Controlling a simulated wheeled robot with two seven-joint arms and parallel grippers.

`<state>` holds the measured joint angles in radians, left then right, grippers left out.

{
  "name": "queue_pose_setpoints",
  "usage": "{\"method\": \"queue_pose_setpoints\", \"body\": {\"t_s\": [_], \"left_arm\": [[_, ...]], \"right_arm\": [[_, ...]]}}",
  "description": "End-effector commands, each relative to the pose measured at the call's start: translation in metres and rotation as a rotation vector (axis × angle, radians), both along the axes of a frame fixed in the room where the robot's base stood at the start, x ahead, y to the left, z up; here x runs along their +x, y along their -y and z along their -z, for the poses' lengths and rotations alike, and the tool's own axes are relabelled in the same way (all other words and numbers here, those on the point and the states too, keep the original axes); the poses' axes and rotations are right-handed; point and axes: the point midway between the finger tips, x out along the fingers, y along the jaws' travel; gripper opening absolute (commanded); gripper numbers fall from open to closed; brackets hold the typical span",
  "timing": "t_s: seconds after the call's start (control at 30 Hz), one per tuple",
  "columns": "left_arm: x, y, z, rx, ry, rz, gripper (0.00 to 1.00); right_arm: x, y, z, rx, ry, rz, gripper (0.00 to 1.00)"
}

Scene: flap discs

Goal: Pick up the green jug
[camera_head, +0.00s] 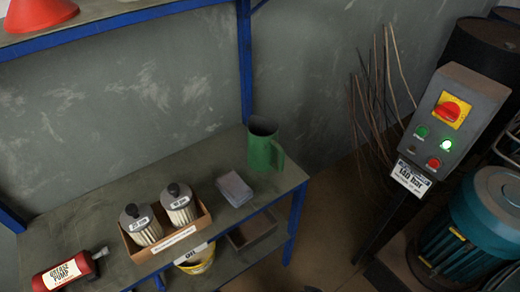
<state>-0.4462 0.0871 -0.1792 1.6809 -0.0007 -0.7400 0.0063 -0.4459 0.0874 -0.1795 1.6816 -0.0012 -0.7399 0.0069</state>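The green jug (262,147) stands upright on the workbench top (110,190), near its back right corner. Its dark opening faces up and its handle is on the right side. Neither of my grippers is in this view, and nothing touches the jug.
A grey block (234,189) lies just left of and in front of the jug. A cardboard box (197,224) with two canisters and a red grease pump bottle (68,270) are further left. A blue post (244,62) rises behind the jug. A control panel (447,125) stands right.

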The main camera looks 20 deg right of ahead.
Motion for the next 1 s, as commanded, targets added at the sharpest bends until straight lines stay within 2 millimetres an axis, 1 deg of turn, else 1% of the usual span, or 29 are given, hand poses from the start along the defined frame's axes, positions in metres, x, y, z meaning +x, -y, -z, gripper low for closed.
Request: {"method": "queue_pose_setpoints", "body": {"t_s": [0.17, 0.3, 0.4, 0.5, 0.7, 0.83, 0.93, 1.0], "left_arm": [[0.001, -0.006, -0.033, 0.011, -0.025, -0.005, 0.31], [-0.005, -0.012, -0.064, 0.023, -0.056, -0.012, 0.31], [-0.009, -0.016, -0.08, 0.03, -0.075, -0.014, 0.31], [-0.014, -0.018, -0.092, 0.034, -0.089, -0.016, 0.31], [-0.021, -0.022, -0.106, 0.043, -0.114, -0.019, 0.31], [-0.026, -0.025, -0.109, 0.047, -0.129, -0.02, 0.31], [-0.028, -0.026, -0.105, 0.05, -0.143, -0.021, 0.31], [-0.03, -0.027, -0.095, 0.052, -0.153, -0.021, 0.31]], "right_arm": [[0.002, 0.007, -0.035, -0.013, -0.02, 0.008, 0.93], [0.0, 0.014, -0.07, -0.028, -0.038, 0.019, 0.93], [0.0, 0.019, -0.092, -0.038, -0.039, 0.028, 0.93], [-0.001, 0.024, -0.11, -0.049, -0.037, 0.041, 0.93], [0.003, 0.035, -0.143, -0.069, -0.01, 0.071, 0.93], [0.01, 0.042, -0.165, -0.081, 0.03, 0.101, 0.93], [0.02, 0.05, -0.186, -0.094, 0.086, 0.134, 0.93], [0.032, 0.057, -0.204, -0.102, 0.148, 0.166, 0.93]]}}
